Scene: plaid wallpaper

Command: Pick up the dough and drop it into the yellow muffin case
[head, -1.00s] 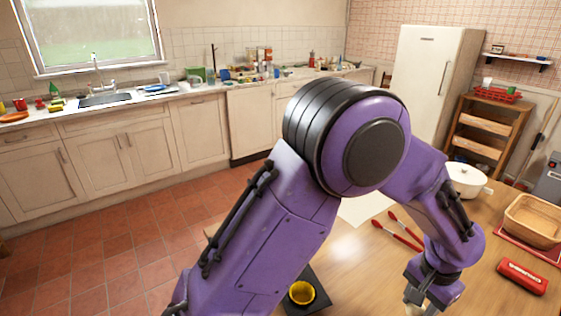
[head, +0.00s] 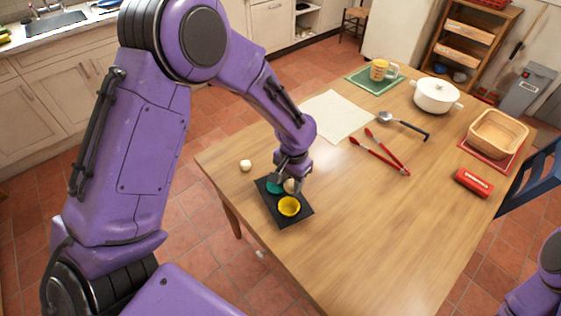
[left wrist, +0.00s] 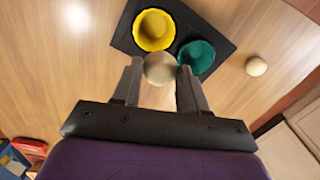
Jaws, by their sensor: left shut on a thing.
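A ball of dough (left wrist: 160,69) is held between the fingers of my left gripper (left wrist: 160,75). In the head view the left gripper (head: 290,182) is over the black tray (head: 303,220), and the dough shows pale below it. The yellow muffin case (head: 289,206) sits on the tray, empty, just nearer than the gripper. It also shows in the left wrist view (left wrist: 154,30), just beyond the dough. A teal case (left wrist: 196,57) sits beside it, partly covered by a finger. A second dough ball (head: 245,165) lies on the table left of the tray. My right gripper is out of view.
The wooden table (head: 350,240) is clear right of the tray. A pale sheet (head: 335,115) lies behind the gripper.

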